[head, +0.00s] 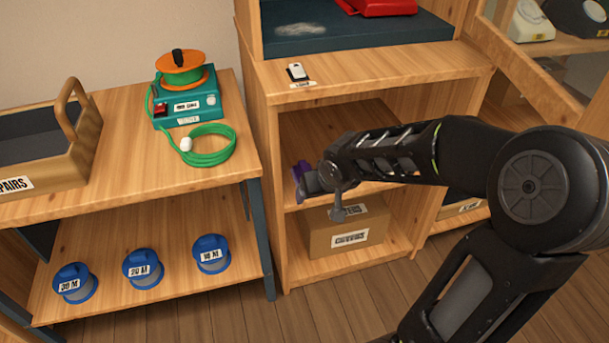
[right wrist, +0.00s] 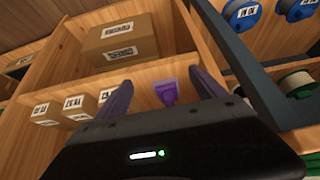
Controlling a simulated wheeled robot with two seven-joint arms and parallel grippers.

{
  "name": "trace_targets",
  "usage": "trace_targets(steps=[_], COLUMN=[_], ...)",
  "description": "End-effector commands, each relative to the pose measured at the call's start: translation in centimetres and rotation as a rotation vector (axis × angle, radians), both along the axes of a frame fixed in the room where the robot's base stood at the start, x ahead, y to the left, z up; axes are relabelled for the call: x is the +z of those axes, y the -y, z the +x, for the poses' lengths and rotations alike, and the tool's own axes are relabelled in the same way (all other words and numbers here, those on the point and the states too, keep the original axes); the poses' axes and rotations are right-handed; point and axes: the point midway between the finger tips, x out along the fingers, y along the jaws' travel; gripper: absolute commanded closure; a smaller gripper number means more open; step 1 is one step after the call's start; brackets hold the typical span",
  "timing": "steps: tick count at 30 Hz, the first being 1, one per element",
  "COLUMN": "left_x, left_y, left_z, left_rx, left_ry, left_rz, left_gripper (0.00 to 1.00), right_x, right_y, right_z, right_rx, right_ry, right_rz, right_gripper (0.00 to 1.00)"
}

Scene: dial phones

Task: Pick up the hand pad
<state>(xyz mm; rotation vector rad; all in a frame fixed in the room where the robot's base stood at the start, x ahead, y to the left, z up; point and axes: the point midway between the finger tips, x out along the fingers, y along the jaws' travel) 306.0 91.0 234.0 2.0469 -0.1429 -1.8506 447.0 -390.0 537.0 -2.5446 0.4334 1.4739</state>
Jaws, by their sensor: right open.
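The purple hand pad (head: 301,171) is in the open middle compartment of the wooden cabinet, partly hidden behind my right gripper in the head view. In the right wrist view the purple pad (right wrist: 167,92) shows between the two fingers and beyond the gripper body. My right gripper (head: 325,196) is at the front of that compartment, its fingers apart on either side of the pad's line. The fingers also show spread in the right wrist view (right wrist: 158,84). Whether they touch the pad cannot be told. My left gripper is not in view.
A labelled cardboard box (head: 349,226) sits on the shelf below. A small white item (head: 297,71) lies on the cabinet ledge above. On the left, a bench (head: 110,157) carries a wooden tote (head: 85,145) and a teal unit (head: 190,105) with green cable; blue reels (head: 143,270) are underneath.

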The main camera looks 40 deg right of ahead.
Motion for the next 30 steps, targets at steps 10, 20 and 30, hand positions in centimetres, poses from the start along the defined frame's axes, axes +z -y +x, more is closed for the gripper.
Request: trace_targets(steps=[10, 20, 30], left_x=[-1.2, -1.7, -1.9], left_y=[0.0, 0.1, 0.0], left_z=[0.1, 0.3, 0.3], left_rx=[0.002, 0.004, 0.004], left_ry=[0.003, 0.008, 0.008], left_rz=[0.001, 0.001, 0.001], left_gripper=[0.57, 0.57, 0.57], right_x=[-0.3, -0.1, -0.4], right_y=[2.4, 3.6, 3.6], right_z=[6.8, 10.4, 10.5], right_rx=[0.000, 0.002, 0.002], right_ry=[0.000, 0.000, 0.000], right_rz=[-0.001, -0.001, -0.001], right_gripper=[0.20, 0.20, 0.20])
